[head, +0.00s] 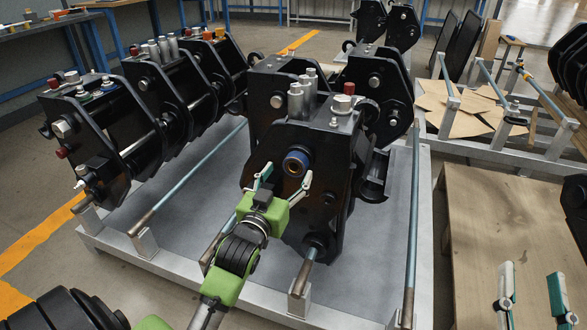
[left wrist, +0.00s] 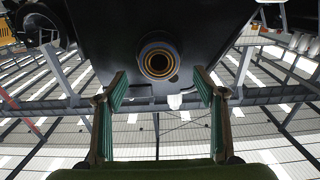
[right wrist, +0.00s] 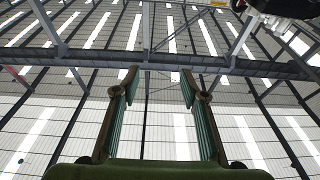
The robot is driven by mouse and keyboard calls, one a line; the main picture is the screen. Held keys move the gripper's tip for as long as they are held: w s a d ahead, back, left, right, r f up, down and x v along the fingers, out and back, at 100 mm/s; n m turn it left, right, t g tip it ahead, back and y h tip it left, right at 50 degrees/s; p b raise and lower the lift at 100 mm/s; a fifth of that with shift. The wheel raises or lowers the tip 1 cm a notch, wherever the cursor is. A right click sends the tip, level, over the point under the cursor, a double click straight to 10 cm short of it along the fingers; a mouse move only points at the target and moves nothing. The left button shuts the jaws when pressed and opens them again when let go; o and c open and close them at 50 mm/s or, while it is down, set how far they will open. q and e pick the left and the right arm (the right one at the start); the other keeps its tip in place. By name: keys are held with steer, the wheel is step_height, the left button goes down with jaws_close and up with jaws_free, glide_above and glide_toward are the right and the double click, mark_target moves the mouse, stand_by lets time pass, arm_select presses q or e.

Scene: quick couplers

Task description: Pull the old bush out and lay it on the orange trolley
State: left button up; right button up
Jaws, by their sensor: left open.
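The old bush (head: 296,162) is a dark ring with a brownish inner rim, seated in the side plate of the front black coupler (head: 325,146). In the left wrist view the bush (left wrist: 158,61) shows end-on, above and between the fingertips. My left gripper (head: 286,176) is open just in front of the bush, its fingers spread wider than it. I see no finger contact. My right gripper (head: 533,287) is open and empty at the lower right; its fingers (right wrist: 159,82) stand apart. I cannot make out the orange trolley in the head view.
The coupler stands on a grey metal frame (head: 178,228) with blue-grey bars. More black couplers (head: 95,135) stand at the left and behind. A wooden table (head: 490,225) at the right has bare surface. Cardboard sheets (head: 462,105) lie on a rack behind it.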

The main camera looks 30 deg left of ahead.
mark_target(294, 165)
arm_select(q)
steer(key=b+x, duration=0.1)
steer(key=x, duration=0.3)
steer(key=shift+w, duration=0.15)
steer(key=shift+w+a, duration=0.1)
steer(key=shift+w, duration=0.35)
arm_select(e)
steer(key=s+r+t+y, duration=0.1)
steer(key=s+r+t, duration=0.2)
steer(key=r, duration=0.3)
arm_select(q)
steer(key=c, duration=1.3)
